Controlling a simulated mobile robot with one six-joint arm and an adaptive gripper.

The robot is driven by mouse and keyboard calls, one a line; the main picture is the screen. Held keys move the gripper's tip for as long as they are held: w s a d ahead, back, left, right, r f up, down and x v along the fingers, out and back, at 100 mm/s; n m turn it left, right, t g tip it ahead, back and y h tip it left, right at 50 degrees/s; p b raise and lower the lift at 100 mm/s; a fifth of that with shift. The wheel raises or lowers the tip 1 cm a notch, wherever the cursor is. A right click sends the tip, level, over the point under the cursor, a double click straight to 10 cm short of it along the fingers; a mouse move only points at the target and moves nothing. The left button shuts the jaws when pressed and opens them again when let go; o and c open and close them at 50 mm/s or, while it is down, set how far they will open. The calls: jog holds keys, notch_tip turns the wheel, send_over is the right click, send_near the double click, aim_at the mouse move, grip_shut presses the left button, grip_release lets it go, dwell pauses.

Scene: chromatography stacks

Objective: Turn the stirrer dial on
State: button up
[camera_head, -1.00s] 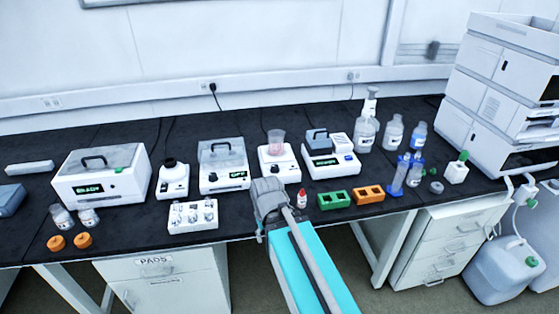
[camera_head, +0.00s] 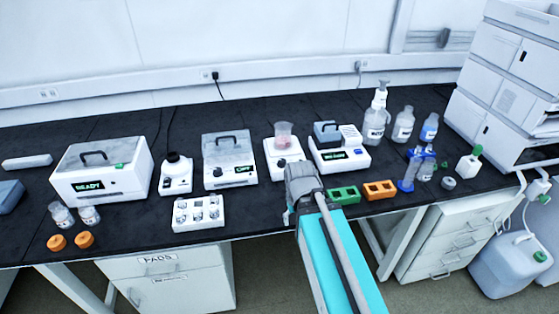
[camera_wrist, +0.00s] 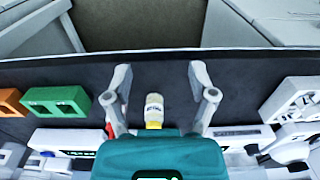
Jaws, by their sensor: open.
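The stirrer is a white unit (camera_head: 271,166) with a clear pinkish beaker (camera_head: 284,133) on top, in the middle of the bench in the head view. My gripper (camera_head: 303,181) is in front of its right front part and hides some of it. I cannot make out the dial clearly. In the wrist view my gripper (camera_wrist: 160,82) is open, its two fingers apart. A small bottle (camera_wrist: 154,108) with a pale label shows between the fingers, not gripped. The stirrer is mostly hidden behind the gripper body there.
A green rack (camera_head: 344,195) and an orange rack (camera_head: 380,189) lie right of my gripper. A unit reading OFF (camera_head: 229,160) stands left of the stirrer, with a white vial block (camera_head: 198,214) in front.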

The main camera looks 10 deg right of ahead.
jog(key=w+d+r+n+p, duration=0.1)
jog(key=w+r+n+p, duration=0.15)
jog(key=w, duration=0.25)
notch_tip(320, 180, up, 11)
jog(key=n+p, duration=0.9)
jog(key=p, duration=0.2)
send_over(282, 161)
jog(key=shift+w+d+f, duration=0.1)
jog(key=shift+w+f, duration=0.05)
jog(key=shift+f+b, duration=0.2)
jog(key=shift+b, duration=0.25)
notch_tip(282, 161, down, 13)
jog(key=b, duration=1.3)
jog(key=shift+f, duration=0.2)
